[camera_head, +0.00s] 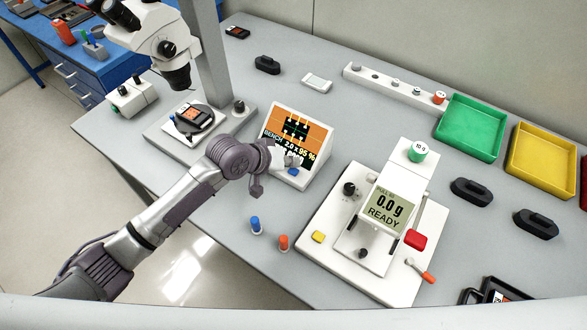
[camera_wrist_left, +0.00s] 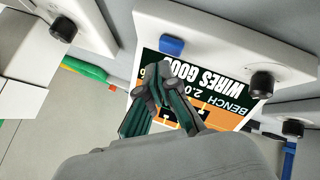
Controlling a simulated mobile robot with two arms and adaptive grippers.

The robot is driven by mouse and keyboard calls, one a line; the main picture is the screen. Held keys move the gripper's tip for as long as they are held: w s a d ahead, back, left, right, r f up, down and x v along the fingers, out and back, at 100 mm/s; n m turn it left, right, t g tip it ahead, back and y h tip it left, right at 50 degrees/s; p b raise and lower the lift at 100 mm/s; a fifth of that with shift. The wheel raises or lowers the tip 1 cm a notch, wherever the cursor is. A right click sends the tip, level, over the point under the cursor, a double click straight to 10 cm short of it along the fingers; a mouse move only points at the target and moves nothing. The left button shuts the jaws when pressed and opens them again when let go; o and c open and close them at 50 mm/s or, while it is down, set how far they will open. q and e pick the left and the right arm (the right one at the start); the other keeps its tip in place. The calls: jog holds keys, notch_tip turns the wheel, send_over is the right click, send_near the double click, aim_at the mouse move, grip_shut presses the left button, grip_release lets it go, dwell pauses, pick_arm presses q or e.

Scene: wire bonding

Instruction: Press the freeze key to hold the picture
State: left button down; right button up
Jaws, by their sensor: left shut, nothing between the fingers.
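The monitor (camera_head: 298,132) is a white sloped box with an orange and black picture and the text "BENCH 2.0 x 95 %". A blue key (camera_head: 293,172) sits on its front ledge; no label on it is legible. The key also shows in the left wrist view (camera_wrist_left: 172,45), beside the screen, with a black knob (camera_wrist_left: 262,83) along the same ledge. My left gripper (camera_head: 290,163) is shut and empty, over the lower front of the monitor close to the key. In the left wrist view its fingertips (camera_wrist_left: 158,86) overlap the screen; contact with the key cannot be told.
A microscope (camera_head: 155,40) stands at the back left. A white pull tester (camera_head: 375,230) reading "0.0 g READY" is to the right. Blue (camera_head: 256,226) and orange (camera_head: 283,243) pegs stand in front. Green (camera_head: 470,128) and yellow (camera_head: 541,162) trays are at the right.

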aim_at(291, 171)
pick_arm(q)
jog(key=shift+f, duration=0.35)
jog(key=shift+f, duration=0.45)
dwell(0.5)
dwell(0.4)
jog(key=shift+r+p, duration=0.85)
jog(key=shift+p, duration=0.2)
notch_tip(291, 171, up, 4)
jog(key=p, duration=0.4)
jog(key=shift+r+p, duration=0.25)
jog(key=shift+p, duration=0.15)
jog(key=shift+r+p, duration=0.35)
jog(key=shift+p, duration=0.05)
jog(key=shift+f, duration=0.1)
